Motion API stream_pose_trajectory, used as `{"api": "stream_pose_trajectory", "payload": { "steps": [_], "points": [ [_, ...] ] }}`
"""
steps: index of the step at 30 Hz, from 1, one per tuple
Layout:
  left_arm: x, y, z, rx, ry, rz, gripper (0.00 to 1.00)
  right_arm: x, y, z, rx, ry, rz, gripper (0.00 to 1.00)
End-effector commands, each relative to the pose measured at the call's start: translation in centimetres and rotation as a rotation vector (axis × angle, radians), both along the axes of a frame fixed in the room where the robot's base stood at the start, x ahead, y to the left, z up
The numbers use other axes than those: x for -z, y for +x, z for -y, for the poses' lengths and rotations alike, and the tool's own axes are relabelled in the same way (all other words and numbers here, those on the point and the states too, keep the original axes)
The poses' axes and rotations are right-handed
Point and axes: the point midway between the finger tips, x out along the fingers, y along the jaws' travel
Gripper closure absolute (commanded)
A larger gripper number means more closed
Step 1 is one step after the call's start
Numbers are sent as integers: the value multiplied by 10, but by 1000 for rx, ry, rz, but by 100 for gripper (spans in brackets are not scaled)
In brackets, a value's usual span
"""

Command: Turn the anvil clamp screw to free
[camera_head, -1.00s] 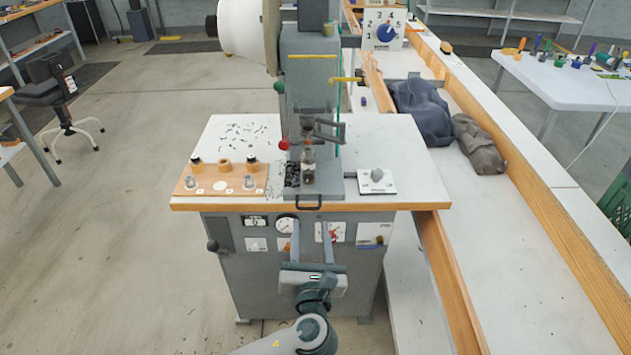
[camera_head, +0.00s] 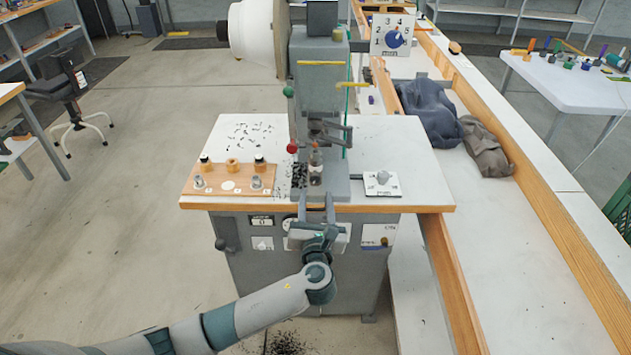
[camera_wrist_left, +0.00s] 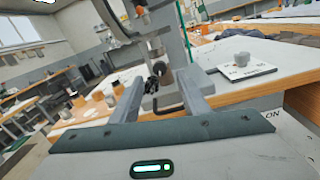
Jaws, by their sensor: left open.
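A grey knob (camera_head: 382,177), likely the clamp screw, sits on a white marked plate (camera_head: 371,190) at the table's right front. In the left wrist view the knob (camera_wrist_left: 242,59) is right of the fingers; its lettering is too small to read. A short rod runs between the plate and the press base. The anvil post (camera_head: 316,168) stands upright on the grey press base (camera_head: 338,188). My left gripper (camera_head: 316,198) is open and empty at the table's front edge, before the press base and left of the knob. My right gripper is out of view.
A wooden board (camera_head: 230,187) with dies and knobs lies left of the press. A red ball-ended lever (camera_head: 292,148) is beside the press column. A dark handle (camera_wrist_left: 168,107) shows between my fingers. Dark cloth bundles (camera_head: 430,112) lie on the right bench. The tabletop around the knob is clear.

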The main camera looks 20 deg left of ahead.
Motion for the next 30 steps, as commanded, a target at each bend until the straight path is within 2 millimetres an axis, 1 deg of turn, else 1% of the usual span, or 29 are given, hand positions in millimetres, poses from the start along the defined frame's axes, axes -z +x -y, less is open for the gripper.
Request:
{"api": "stream_pose_trajectory", "payload": {
  "steps": [1, 6, 9, 12, 17, 25, 26, 27, 29, 30],
  "points": [
    [-3, 10, -4, -3, 3, 1, 58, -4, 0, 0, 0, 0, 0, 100],
    [-2, 35, -12, -2, 2, 1, 58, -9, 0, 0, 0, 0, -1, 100],
    [-2, 47, -15, -2, 2, 1, 58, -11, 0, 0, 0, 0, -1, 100],
    [-1, 54, -18, -1, 1, 0, 58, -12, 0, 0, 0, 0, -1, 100],
    [0, 59, -19, 0, 0, 0, 58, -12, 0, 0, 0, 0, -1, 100],
    [0, 60, -19, 0, 0, 0, 58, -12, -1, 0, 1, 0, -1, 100],
    [0, 60, -19, 0, 0, 0, 65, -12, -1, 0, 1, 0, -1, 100],
    [0, 60, -19, 0, 0, 0, 75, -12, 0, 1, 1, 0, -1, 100],
    [0, 60, -19, 0, 0, 0, 89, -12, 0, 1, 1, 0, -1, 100],
    [0, 59, -19, 0, 0, 0, 99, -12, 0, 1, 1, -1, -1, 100]
  ]
}}
